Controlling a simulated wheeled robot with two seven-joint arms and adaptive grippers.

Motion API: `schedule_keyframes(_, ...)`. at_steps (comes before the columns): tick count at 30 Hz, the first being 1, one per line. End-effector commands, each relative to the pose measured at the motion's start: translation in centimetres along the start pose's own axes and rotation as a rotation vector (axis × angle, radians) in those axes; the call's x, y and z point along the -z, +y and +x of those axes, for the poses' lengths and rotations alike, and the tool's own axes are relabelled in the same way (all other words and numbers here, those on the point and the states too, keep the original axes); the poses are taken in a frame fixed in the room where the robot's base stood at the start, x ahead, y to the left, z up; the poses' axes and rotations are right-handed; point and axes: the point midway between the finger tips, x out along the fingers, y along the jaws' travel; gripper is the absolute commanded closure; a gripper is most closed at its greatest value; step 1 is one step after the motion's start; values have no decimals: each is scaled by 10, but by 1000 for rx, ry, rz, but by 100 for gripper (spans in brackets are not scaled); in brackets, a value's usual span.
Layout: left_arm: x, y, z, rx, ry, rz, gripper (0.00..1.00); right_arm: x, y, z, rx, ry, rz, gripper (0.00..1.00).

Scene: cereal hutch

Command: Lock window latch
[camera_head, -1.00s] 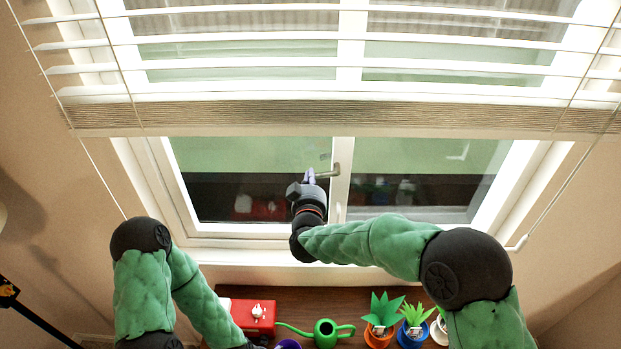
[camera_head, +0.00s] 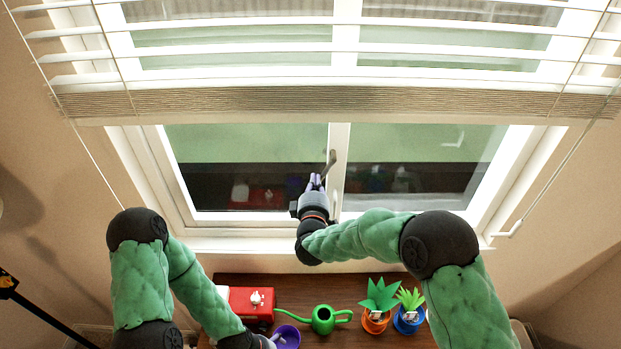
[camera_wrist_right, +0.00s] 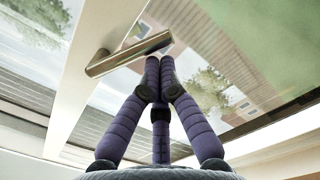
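The window latch (camera_head: 329,164) is a metal handle on the white middle post of the window. In the head view it slants down and to the left. In the right wrist view the latch (camera_wrist_right: 128,53) runs from the white frame toward my fingertips. My right gripper (camera_head: 315,181) is at the free end of the latch. Its purple fingers (camera_wrist_right: 160,65) are drawn together, with the tips at or against the handle's end; nothing shows between them. My left gripper (camera_head: 267,342) is low at the bottom edge, mostly cut off, beside a purple cup.
A wooden surface (camera_head: 340,286) below the window holds a red box (camera_head: 250,304), a green watering can (camera_head: 322,320), the purple cup (camera_head: 287,337) and potted plants (camera_head: 378,304). Blinds (camera_head: 340,102) hang over the upper window.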

Motion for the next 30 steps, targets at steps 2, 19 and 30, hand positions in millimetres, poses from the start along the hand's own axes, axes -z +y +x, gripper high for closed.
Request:
schedule_keyframes(2, 0, -1, 2, 0, 0, 0, 0, -6, -4, 0, -1, -2, -66, 100)
schedule_keyframes(19, 0, -4, 11, 0, 0, 0, 0, -28, -6, 1, -13, -1, -265, 100)
schedule_keyframes(30, 0, -4, 12, 0, 0, 0, 0, -30, -6, 1, -12, -1, -264, 100)
